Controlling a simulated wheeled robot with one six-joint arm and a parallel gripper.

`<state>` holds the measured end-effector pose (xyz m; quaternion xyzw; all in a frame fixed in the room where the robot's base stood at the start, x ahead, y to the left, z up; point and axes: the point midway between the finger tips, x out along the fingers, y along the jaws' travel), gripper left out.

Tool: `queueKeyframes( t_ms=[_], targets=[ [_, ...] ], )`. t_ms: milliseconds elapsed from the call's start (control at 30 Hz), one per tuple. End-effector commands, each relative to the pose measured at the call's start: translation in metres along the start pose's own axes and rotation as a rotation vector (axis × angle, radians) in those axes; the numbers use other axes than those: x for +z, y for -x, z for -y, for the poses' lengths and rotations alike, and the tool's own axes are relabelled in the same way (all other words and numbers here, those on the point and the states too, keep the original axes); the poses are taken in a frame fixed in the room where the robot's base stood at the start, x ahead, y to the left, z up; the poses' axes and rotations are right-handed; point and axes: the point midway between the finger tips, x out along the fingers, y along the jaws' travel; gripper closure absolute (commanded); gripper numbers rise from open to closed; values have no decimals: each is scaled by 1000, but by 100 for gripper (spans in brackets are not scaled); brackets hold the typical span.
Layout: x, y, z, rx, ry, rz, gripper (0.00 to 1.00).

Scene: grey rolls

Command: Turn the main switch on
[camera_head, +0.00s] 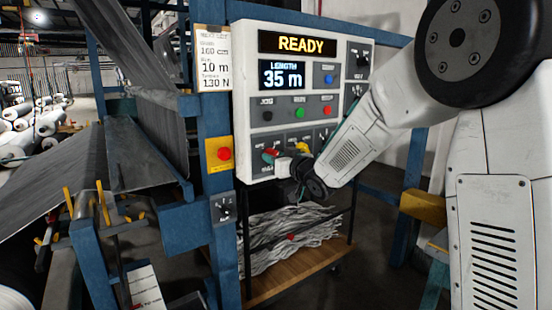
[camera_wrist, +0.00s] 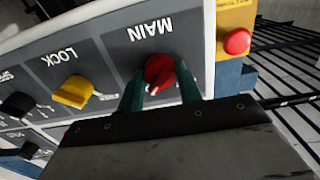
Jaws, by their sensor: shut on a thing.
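The main switch is a red rotary knob (camera_wrist: 158,72) under the label MAIN, upside down in the wrist view. It has a pale pointer mark on its lower part. In the head view the red knob (camera_head: 270,154) shows at the lower left of the white control panel (camera_head: 293,37). My gripper (camera_wrist: 160,92) has its two green fingers on either side of the red knob and is shut on it. The head view shows my gripper (camera_head: 283,160) at the panel's lower edge. The panel's display (camera_head: 297,43) reads READY, and the length display (camera_head: 281,75) reads 35 m.
A yellow LOCK knob (camera_wrist: 74,92) sits beside the main switch, with black knobs (camera_wrist: 18,105) further along. A red emergency button (camera_head: 224,154) on a yellow plate is left of the panel. Green (camera_head: 299,113) and red (camera_head: 327,109) buttons sit above. A shelf with grey material (camera_head: 290,240) stands below.

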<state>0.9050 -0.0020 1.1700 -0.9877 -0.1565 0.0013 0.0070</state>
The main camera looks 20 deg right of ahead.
Motion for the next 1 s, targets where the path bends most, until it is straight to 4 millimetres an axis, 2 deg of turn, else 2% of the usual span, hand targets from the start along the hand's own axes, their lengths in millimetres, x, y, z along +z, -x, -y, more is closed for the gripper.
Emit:
queueKeyframes(
  t_ms=[300, 333, 400, 767, 1000],
  targets=[
    [0, 0, 0, 1, -3, 1, 88],
    [0, 0, 0, 1, -2, 1, 63],
    [0, 0, 0, 1, -2, 1, 44],
    [-1, 5, 0, 1, -1, -1, 44],
    [-1, 44, -1, 2, -1, -1, 44]
  ],
)
